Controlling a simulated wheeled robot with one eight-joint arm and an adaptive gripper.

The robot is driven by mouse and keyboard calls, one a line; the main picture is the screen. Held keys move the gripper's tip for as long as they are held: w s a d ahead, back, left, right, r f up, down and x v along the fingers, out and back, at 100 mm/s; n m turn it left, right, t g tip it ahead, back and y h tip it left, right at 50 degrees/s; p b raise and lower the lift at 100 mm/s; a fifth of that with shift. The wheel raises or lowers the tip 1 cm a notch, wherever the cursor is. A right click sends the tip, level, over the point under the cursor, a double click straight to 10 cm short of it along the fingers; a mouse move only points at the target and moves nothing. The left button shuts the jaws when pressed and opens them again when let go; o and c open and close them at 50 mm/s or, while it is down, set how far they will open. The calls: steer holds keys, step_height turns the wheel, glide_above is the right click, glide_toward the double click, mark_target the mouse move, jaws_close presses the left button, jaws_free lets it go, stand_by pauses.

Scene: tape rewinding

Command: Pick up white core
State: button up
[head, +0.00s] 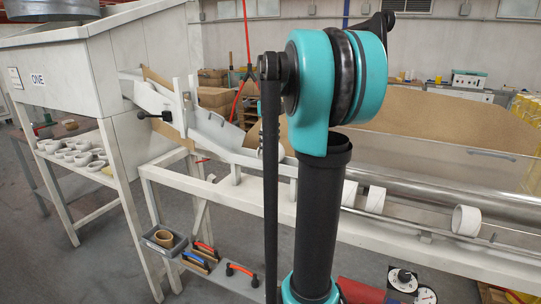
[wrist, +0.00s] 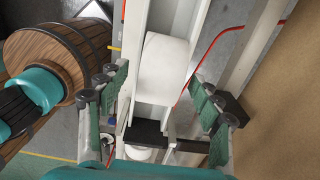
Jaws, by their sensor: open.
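In the wrist view a white core (wrist: 165,68) lies in a pale narrow channel (wrist: 137,115), in line with the space between my fingers. My gripper (wrist: 159,86) is open, with one green-padded finger on each side of the channel. I see nothing held. Whether either finger touches the core cannot be told. In the head view white cores sit along the rail at right, one near the middle (head: 376,199) and one farther right (head: 466,220). Several more white cores (head: 80,152) lie on the left shelf. My gripper does not show in the head view; my arm stands in front of the chute.
A white sloped chute (head: 222,130) runs down from the machine marked ONE (head: 75,65). A grey tray (head: 165,240) with a brown ring stands below, beside tools with coloured handles (head: 205,248). The channel walls lie close to my fingers.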

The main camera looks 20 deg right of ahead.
steer(key=c, duration=1)
steer(key=shift+r, duration=0.1)
